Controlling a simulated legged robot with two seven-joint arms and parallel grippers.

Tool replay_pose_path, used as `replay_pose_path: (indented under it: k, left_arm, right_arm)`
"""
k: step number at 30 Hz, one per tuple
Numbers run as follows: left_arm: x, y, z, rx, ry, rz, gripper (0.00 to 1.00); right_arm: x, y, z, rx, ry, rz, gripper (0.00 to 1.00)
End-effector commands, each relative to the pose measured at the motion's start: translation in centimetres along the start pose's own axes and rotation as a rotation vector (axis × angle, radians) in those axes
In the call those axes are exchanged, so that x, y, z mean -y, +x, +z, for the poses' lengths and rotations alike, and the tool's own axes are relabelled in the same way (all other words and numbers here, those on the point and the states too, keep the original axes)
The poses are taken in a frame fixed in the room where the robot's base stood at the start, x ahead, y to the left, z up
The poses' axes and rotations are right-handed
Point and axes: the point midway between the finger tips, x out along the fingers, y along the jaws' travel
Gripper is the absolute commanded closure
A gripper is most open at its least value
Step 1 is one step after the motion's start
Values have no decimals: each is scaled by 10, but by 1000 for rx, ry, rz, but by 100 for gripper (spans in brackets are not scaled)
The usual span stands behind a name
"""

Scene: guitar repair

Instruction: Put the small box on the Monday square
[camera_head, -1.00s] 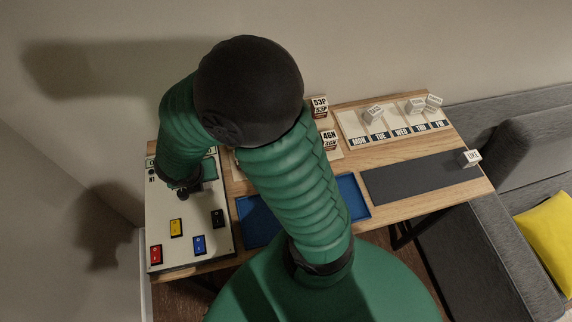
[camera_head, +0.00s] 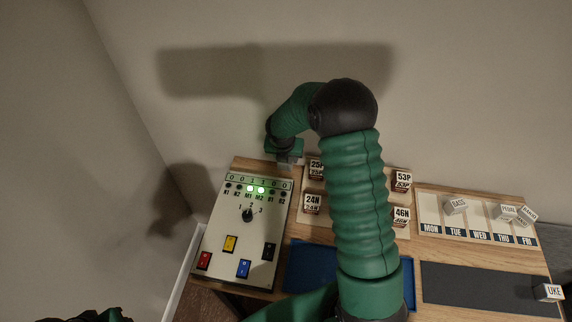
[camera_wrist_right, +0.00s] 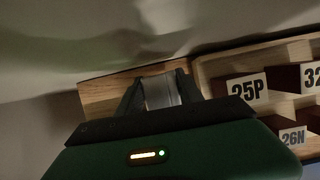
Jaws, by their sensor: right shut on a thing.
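The Monday square (camera_head: 429,212) is the leftmost column of the pale weekday board and looks bare in the head view. My right gripper (camera_head: 289,160) is at the table's back edge, just beyond the switch panel. In the right wrist view its fingers (camera_wrist_right: 160,92) are shut on a small light-grey block (camera_wrist_right: 160,88); no label shows on it. White labelled boxes stand on the board: one marked BASS (camera_head: 456,206) around Tuesday, others (camera_head: 503,212) near Thursday and Friday. A box marked UKE (camera_head: 548,292) sits at the right. My left gripper is out of view.
The switch panel (camera_head: 217,225) has a dial, coloured switches and two lit green lamps. A rack holds blocks marked 25P (camera_wrist_right: 246,88), 24N (camera_head: 312,203), 53P and 46N. My right arm hides part of the rack and the blue tray (camera_head: 305,265). A dark mat (camera_head: 475,287) lies right, mostly clear.

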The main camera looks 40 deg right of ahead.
Motion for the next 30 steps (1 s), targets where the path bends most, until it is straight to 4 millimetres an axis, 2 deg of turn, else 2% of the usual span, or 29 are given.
replay_pose_path:
  k: [1, 7, 12, 22, 23, 27, 30]
  left_arm:
    - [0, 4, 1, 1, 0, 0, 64]
    - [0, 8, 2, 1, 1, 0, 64]
    - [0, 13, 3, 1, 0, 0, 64]
    - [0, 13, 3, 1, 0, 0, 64]
    - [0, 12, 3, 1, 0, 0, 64]
    - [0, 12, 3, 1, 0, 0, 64]
    - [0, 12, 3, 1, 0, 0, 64]
  right_arm:
    - [-2, 8, -5, 0, -3, 1, 99]
    - [-3, 23, -13, 2, -3, -1, 99]
    - [-3, 50, -22, 3, -5, -1, 99]
    - [-1, 56, -21, 2, -2, 1, 99]
    - [-1, 55, -20, 2, -2, 1, 53]
    - [-1, 55, -20, 2, -2, -1, 35]
    - [-1, 56, -20, 1, -1, -1, 35]
